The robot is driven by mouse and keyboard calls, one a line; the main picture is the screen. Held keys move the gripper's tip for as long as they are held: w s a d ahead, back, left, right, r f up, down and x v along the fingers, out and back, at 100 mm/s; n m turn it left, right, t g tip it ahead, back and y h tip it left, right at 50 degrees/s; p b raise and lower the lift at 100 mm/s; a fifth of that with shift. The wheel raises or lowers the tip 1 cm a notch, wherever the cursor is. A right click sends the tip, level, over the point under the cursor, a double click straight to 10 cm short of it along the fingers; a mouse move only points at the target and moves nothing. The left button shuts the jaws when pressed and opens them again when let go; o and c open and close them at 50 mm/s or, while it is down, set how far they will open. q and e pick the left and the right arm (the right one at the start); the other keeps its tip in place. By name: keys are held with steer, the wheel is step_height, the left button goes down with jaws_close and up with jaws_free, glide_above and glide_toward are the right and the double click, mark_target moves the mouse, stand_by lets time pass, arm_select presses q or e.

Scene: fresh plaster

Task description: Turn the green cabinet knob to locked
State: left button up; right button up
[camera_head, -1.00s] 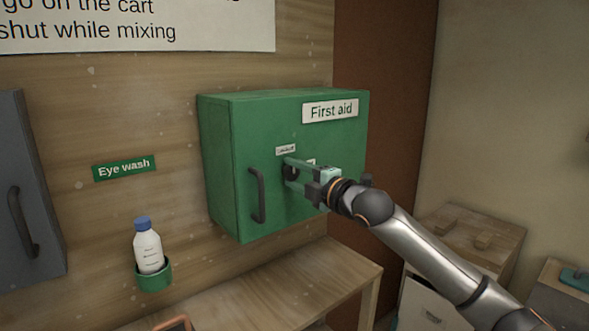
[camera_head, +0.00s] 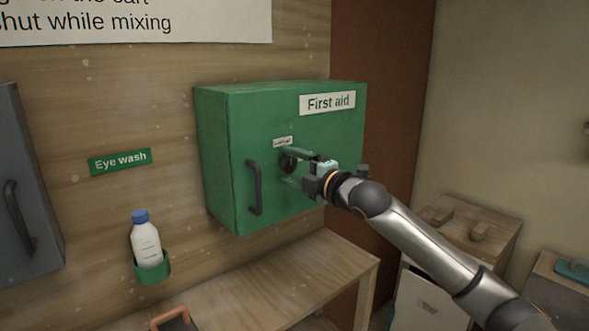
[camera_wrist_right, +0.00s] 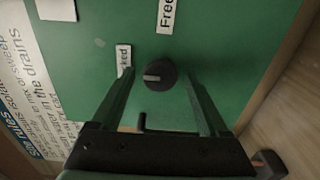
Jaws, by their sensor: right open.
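The green first aid cabinet (camera_head: 225,150) hangs on the wall. Its round dark knob (camera_head: 287,163) is on the front door, below a small white label (camera_head: 282,142). My right gripper (camera_head: 291,168) is open at the knob, one finger above it and one below. In the right wrist view the knob (camera_wrist_right: 160,75) sits between the two fingertips, with gaps visible on both sides. Its pale mark points left, towards the side of the label ending in "ked" (camera_wrist_right: 124,58). The "Free" label (camera_wrist_right: 166,15) is at the top of that view. My left gripper is not in view.
A dark handle (camera_head: 254,188) stands out from the door left of the knob. An eye wash bottle (camera_head: 145,240) sits in a green holder at lower left. A wooden table (camera_head: 320,262) stands below the cabinet. A grey cabinet (camera_head: 30,190) is at far left.

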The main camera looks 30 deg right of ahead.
steer(key=s+d+b, duration=0.1)
steer(key=s+b, duration=0.8)
steer(key=s, duration=0.3)
steer(key=shift+s+d+b, duration=0.2)
steer(key=shift+d+b, duration=0.15)
steer(key=shift+b, duration=0.05)
step_height(320, 180, down, 31)
steer(key=a+m+g+p, duration=0.1)
steer(key=m+g+p, duration=0.3)
steer(key=m, duration=0.5)
steer(key=s+a+f+m+g+p, duration=0.4)
steer(key=s+a+f+m, duration=0.4)
steer(key=s+a+f, duration=1.1)
steer(key=s+f, duration=0.2)
steer(key=s, duration=0.1)
steer(key=shift+f+m, duration=0.15)
steer(key=shift+m, duration=0.25)
